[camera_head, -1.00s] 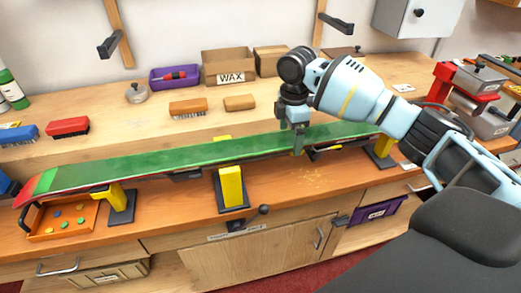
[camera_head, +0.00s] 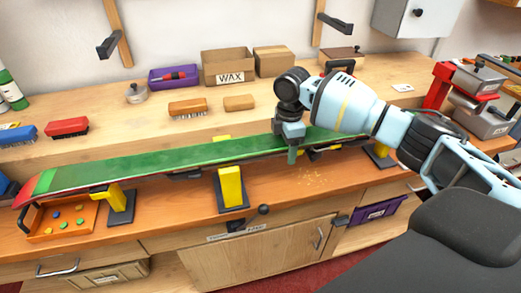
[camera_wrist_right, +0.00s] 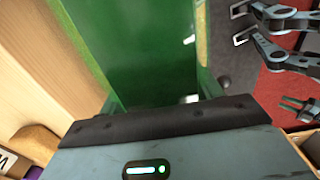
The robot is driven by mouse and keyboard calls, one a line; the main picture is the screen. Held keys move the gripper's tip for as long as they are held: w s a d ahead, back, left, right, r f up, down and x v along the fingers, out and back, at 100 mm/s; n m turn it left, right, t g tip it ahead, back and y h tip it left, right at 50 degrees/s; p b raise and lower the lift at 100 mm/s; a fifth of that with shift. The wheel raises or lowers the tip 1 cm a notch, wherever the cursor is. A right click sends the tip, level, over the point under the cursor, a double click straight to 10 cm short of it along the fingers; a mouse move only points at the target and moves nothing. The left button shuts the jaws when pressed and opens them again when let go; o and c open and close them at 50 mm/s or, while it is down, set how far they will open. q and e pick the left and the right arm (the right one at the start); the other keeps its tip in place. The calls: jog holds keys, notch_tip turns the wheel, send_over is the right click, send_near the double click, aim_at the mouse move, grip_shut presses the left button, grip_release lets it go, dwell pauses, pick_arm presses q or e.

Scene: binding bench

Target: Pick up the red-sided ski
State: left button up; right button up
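The ski lies base up along the bench, with a green face (camera_head: 150,163) and a red edge showing at its left end. It rests on yellow-topped stands. My right gripper (camera_head: 291,150) is over the ski right of its middle. One teal fingertip shows in front of the near edge; the far finger is hidden. In the right wrist view the green ski (camera_wrist_right: 145,45) runs away between the fingers, which look apart on either side of it; contact is not clear. Jointed grey parts (camera_wrist_right: 285,50) at that view's right may be my left gripper; its state is unclear.
A yellow stand (camera_head: 231,186) stands under the ski's middle. An orange tray (camera_head: 45,236) is at the front left. Brushes (camera_head: 188,107), a cork-coloured block (camera_head: 239,103) and the WAX box (camera_head: 228,66) are on the raised rear shelf. The bench front right of the middle stand is mostly clear.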

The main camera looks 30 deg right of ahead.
jog(key=shift+r, duration=0.15)
jog(key=c, duration=0.4)
jog(key=shift+r, duration=0.1)
pick_arm(q)
jog(key=shift+w+r, duration=0.25)
jog(key=shift+r, duration=0.05)
pick_arm(e)
notch_tip(320, 180, up, 10)
jog(key=shift+f, duration=0.1)
jog(key=c, duration=0.3)
pick_arm(q)
jog(key=shift+r+p, duration=0.1)
jog(key=shift+p, duration=0.2)
pick_arm(e)
jog(key=shift+w, duration=0.1)
jog(key=shift+c, duration=0.2)
